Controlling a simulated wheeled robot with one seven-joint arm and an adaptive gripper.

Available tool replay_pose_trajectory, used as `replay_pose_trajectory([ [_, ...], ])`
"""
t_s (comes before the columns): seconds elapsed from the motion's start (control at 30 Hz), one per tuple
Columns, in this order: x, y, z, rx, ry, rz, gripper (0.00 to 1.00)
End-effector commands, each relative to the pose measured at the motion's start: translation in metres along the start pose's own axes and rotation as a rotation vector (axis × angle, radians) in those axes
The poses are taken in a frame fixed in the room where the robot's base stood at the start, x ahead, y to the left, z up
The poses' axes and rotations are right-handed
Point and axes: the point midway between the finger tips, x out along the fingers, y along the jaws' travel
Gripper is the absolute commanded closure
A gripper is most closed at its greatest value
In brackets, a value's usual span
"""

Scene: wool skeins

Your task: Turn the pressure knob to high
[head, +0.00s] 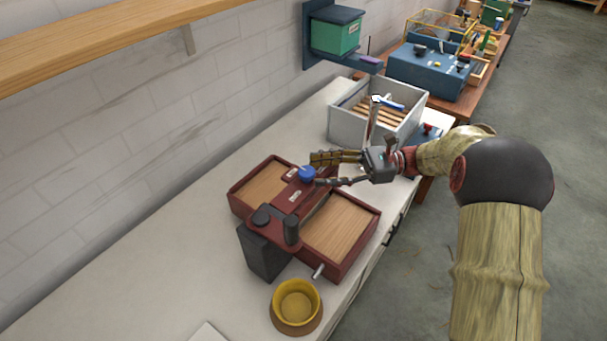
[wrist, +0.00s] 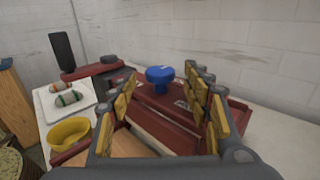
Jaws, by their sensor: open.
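A blue knob (head: 306,173) stands on the dark red middle part of a machine (head: 343,270) with wooden panels on the counter. It also shows in the wrist view (wrist: 159,78), ahead of and between my fingers. My gripper (head: 316,170) is open, with one finger on each side of the knob in the head view. In the wrist view my gripper (wrist: 165,105) has its yellow-padded fingers spread wide, and the knob appears apart from both. Small pale labels (head: 294,196) lie near the knob; their marks are too small to read.
A yellow bowl (head: 297,302) stands at the machine's near end. A grey crate (head: 345,127) with slats stands behind my gripper. A white tray (wrist: 49,101) with two striped skeins (wrist: 68,99) shows left in the wrist view. A wooden shelf (head: 90,45) runs along the wall.

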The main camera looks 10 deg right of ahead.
Motion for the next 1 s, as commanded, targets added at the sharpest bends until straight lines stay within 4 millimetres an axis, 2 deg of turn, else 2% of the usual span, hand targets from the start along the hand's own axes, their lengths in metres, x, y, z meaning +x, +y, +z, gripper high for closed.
replay_pose_trajectory([
  [0.1, 0.019, 0.001, -0.002, -0.001, -0.001, 0.003, 0.51],
  [0.33, 0.041, 0.000, -0.001, 0.000, -0.001, 0.001, 0.51],
  [0.67, 0.044, 0.000, 0.000, 0.001, -0.001, -0.001, 0.51],
  [1.0, 0.043, 0.000, 0.000, 0.001, -0.001, -0.001, 0.70],
])
